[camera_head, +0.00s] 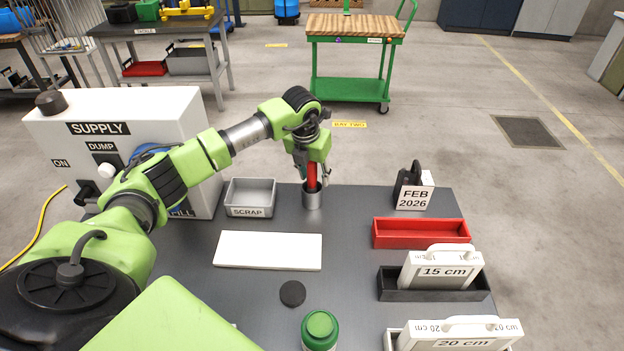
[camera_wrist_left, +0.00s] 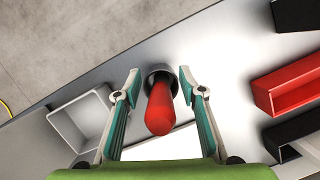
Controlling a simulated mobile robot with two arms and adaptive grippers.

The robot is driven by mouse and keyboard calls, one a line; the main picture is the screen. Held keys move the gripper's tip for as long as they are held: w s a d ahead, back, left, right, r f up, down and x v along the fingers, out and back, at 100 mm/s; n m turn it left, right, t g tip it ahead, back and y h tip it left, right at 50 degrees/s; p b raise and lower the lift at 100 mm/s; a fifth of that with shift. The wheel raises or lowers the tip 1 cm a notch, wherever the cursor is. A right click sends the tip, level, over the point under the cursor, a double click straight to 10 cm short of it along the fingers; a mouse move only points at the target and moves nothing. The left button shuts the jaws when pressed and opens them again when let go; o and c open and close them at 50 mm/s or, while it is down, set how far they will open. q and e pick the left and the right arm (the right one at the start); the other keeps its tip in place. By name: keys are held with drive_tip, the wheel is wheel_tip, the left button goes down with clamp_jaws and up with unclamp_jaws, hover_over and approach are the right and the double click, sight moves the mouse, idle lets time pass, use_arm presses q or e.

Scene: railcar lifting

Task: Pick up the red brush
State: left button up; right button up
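My right gripper is not in view.
A red tray (camera_head: 421,233) and a date block (camera_head: 413,197) are to the right. A green-lidded jar (camera_head: 320,329) and a black disc (camera_head: 292,293) are nearer.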

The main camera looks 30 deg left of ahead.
use_arm(q)
drive_tip(key=c, duration=0.9)
clamp_jaws()
drive_tip(key=shift+r, duration=0.15)
drive_tip(key=shift+r, duration=0.4)
wheel_tip(320, 180, up, 9)
drive_tip(key=b, duration=0.3)
